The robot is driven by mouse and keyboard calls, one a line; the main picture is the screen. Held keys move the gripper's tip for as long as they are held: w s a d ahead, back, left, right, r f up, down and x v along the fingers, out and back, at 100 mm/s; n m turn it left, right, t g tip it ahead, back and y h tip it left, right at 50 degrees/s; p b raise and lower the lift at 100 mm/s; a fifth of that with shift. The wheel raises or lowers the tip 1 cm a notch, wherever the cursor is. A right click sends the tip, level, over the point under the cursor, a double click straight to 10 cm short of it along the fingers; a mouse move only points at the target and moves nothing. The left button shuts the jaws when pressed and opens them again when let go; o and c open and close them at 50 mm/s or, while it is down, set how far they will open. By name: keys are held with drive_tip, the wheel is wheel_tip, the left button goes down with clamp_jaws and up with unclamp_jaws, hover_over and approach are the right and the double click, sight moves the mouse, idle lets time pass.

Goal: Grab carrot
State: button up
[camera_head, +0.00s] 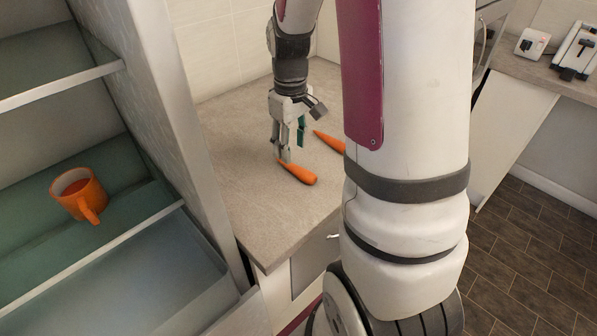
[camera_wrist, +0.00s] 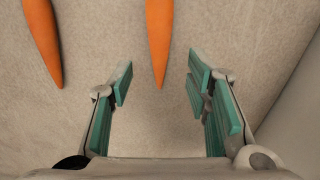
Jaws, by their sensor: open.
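Two orange carrots lie on the grey countertop. The nearer carrot (camera_head: 298,173) lies by my gripper's fingertips in the head view, and the other carrot (camera_head: 329,142) lies farther right, partly hidden behind my arm. My gripper (camera_head: 291,155) points down over the counter. In the wrist view my gripper (camera_wrist: 159,80) is open, its green-padded fingers spread and empty. The tapered tip of one carrot (camera_wrist: 159,42) reaches between the fingertips without visible contact. The other carrot (camera_wrist: 43,42) lies outside the left finger. Both carrots run out of the wrist view at the top.
A cabinet with open shelves (camera_head: 95,73) stands left of the counter (camera_head: 233,155) and holds an orange mug (camera_head: 79,194). A tiled wall bounds the counter's back. The counter's near left part is clear. Another worktop with small appliances (camera_head: 533,42) is at the far right.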

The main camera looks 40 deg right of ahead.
sight(295, 166)
drive_tip(key=shift+s+f, duration=0.2)
drive_tip(key=shift+f, duration=1.25)
drive_tip(key=shift+s+f, duration=0.2)
drive_tip(key=shift+f, duration=1.2)
clamp_jaws()
